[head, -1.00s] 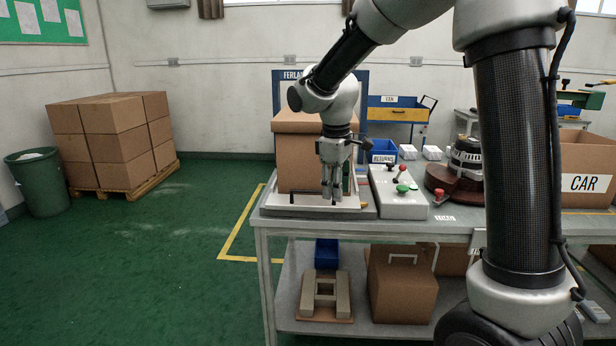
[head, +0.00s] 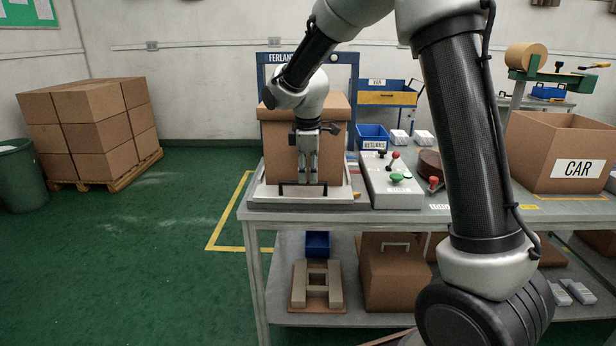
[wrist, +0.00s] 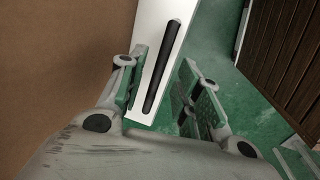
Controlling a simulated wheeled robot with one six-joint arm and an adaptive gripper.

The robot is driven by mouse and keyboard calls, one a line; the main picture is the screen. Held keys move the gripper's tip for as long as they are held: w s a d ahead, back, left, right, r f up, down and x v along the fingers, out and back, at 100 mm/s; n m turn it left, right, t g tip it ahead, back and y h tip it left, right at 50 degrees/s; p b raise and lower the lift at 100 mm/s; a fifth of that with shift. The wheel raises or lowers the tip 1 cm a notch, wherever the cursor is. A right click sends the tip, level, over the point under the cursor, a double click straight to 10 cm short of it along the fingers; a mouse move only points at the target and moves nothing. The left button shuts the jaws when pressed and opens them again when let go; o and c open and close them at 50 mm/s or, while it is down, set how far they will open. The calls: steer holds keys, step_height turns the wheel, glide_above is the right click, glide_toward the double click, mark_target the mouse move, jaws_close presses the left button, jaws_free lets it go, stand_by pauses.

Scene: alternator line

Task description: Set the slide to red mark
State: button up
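A flat white slide plate (head: 262,192) with a black bar handle (wrist: 164,65) lies at the front left of the workbench. In the head view the two ends of the handle show on either side of my gripper (head: 307,180). In the wrist view my gripper (wrist: 158,105) is open, with its two fingers apart and the black bar in the gap between them. I cannot tell whether a finger touches the bar. I cannot make out a red mark for certain.
A large brown box (head: 275,140) stands right behind my gripper. A grey control box (head: 385,190) with green and red knobs is to the right. A carton marked CAR (head: 535,150) stands further right.

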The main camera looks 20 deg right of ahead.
steer(key=shift+w+d+f, duration=0.1)
steer(key=shift+w+f, duration=0.1)
steer(key=shift+f, duration=0.85)
jaws_close()
